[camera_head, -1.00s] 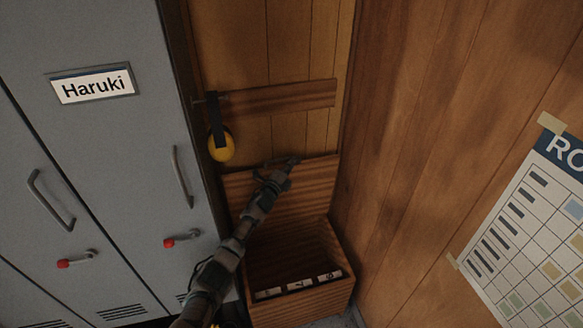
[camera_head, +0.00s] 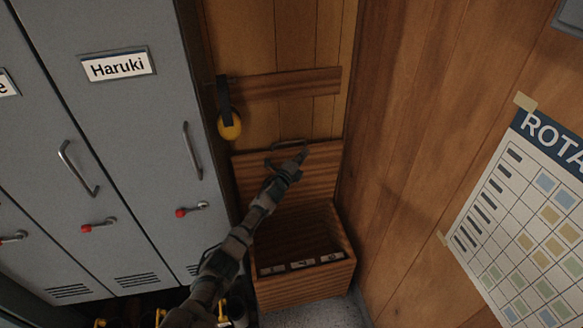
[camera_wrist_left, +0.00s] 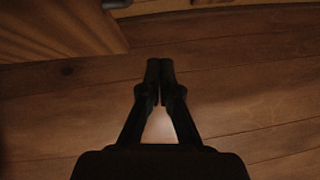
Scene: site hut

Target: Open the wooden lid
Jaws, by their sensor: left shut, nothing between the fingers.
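The wooden lid (camera_head: 319,178) stands raised, close to upright, against the back wall behind the wooden box (camera_head: 305,285). The box is open at the top, and several small pale labelled items show along the inside of its front wall. A dark handle bar (camera_head: 290,142) shows near the lid's upper edge. My left gripper (camera_head: 303,155) is in front of the lid's upper part, just below the handle. In the left wrist view its fingers (camera_wrist_left: 160,65) are closed together with nothing between them, over brown boards. I cannot tell whether it touches the lid. My right gripper is not in view.
Grey lockers (camera_head: 130,200) with handles and red-tipped latches stand to the left. Yellow ear defenders (camera_head: 229,126) hang from a wooden rail (camera_head: 290,83) above the lid. A wood wall with a rota chart (camera_head: 530,220) is on the right.

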